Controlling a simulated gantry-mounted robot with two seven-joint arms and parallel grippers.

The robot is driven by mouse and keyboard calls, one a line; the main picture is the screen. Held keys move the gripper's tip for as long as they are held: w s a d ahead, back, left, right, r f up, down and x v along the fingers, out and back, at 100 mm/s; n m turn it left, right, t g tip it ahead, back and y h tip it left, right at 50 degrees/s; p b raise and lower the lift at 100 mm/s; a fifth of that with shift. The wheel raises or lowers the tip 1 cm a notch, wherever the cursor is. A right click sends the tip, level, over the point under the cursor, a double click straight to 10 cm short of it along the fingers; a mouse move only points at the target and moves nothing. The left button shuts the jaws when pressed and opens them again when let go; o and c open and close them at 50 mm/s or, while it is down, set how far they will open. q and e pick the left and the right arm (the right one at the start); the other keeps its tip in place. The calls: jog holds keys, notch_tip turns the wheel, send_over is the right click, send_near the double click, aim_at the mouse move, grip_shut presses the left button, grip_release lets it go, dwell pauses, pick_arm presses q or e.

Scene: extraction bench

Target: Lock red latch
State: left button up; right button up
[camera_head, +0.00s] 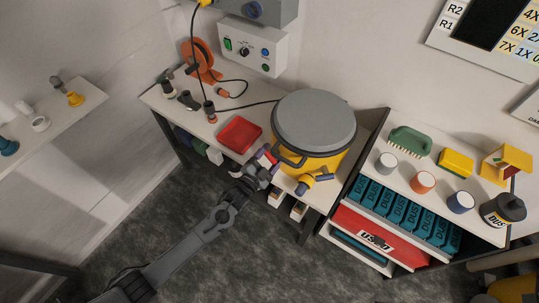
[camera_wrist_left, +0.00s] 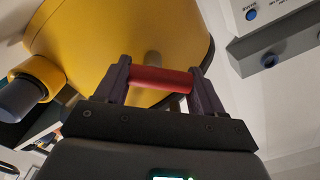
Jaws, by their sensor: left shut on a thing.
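The yellow drum (camera_head: 328,158) with a grey lid (camera_head: 315,117) stands upright on the bench. The red latch (camera_wrist_left: 160,79) is a short red bar at the drum's side, in front of the yellow wall in the left wrist view. My left gripper (camera_head: 267,161) reaches the drum's front left side. In the left wrist view its two dark fingers stand at either end of the red bar, and it is shut on the latch. In the head view the fingers hide most of the latch. My right gripper is not in view.
A red tray (camera_head: 239,134) lies on the bench left of the drum. A yellow fitting with a grey end (camera_head: 313,181) sticks out at the drum's front. A grey control box (camera_head: 253,47) hangs on the wall behind. A shelf with brushes and jars (camera_head: 422,181) stands at right.

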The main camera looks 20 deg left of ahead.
pick_arm(q)
jog(key=m, duration=0.2)
jog(key=m+p, duration=0.1)
jog(key=m, duration=0.1)
jog(key=shift+d+r+m, duration=0.15)
jog(key=shift+d+m, duration=0.05)
jog(key=shift+m, duration=0.1)
jog(key=m+p, duration=0.1)
jog(key=m, duration=0.3)
jog(key=shift+s+d+m, duration=0.1)
jog(key=shift+d+m, duration=0.05)
jog(key=shift+m, duration=0.15)
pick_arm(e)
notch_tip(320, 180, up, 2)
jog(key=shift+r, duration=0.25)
pick_arm(q)
jog(key=o, duration=1)
jog(key=shift+c, duration=0.2)
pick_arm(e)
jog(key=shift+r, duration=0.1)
